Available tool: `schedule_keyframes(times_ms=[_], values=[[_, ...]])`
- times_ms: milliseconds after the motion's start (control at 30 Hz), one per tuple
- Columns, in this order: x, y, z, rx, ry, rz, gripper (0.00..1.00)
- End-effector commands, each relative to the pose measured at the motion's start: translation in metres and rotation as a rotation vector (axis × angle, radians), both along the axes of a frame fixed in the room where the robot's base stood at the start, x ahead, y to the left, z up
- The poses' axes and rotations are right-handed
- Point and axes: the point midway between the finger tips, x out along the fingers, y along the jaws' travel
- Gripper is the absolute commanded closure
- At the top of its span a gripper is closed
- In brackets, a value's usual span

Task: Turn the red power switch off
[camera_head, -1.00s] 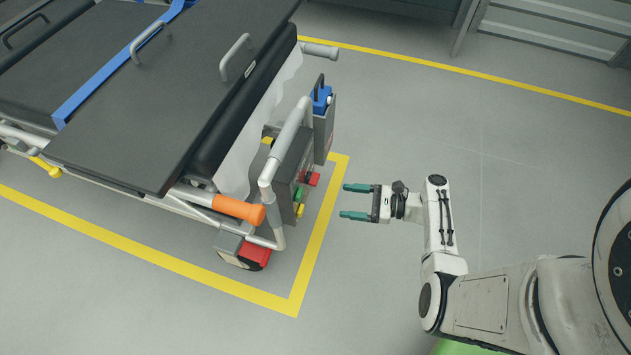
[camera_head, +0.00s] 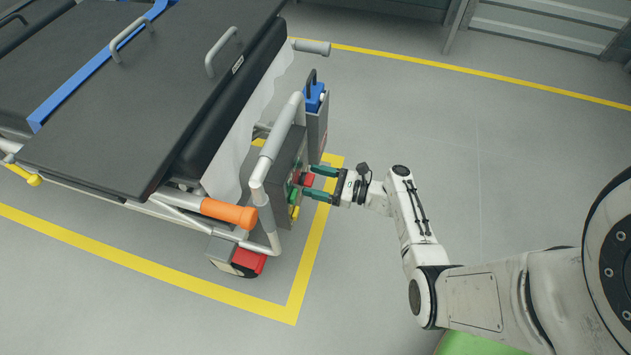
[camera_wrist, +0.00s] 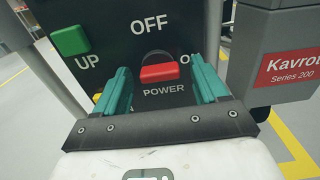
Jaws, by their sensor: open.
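The red power switch (camera_wrist: 160,73) is on the dark control panel (camera_wrist: 125,14) at the end of the stretcher. The word OFF is printed above it, POWER below it, and a partly hidden label starting with O at its right. In the head view the red switch (camera_head: 308,180) shows between the fingers. My gripper (camera_wrist: 163,82) is open, with one teal finger on each side of the switch. It also shows in the head view (camera_head: 313,182), close against the panel. I cannot tell whether the fingers touch the switch.
A green UP button (camera_wrist: 70,41) is left of the switch, and a yellow button (camera_head: 295,212) is lower on the panel. A grey Kavrot box (camera_wrist: 290,50) stands close on the right. A bent rail (camera_head: 262,170) and orange handle (camera_head: 229,212) are nearby. The floor at right is clear.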

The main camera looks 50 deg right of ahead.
Motion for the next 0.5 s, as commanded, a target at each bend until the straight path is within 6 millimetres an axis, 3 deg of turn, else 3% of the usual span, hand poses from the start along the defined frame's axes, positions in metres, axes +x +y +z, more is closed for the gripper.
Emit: schedule_keyframes(times_ms=[333,500], values=[[0.0037,0.0012,0.0005,-0.001,0.000,0.000,0.28],[0.0036,0.0012,0.0004,-0.001,0.000,0.001,0.44]])
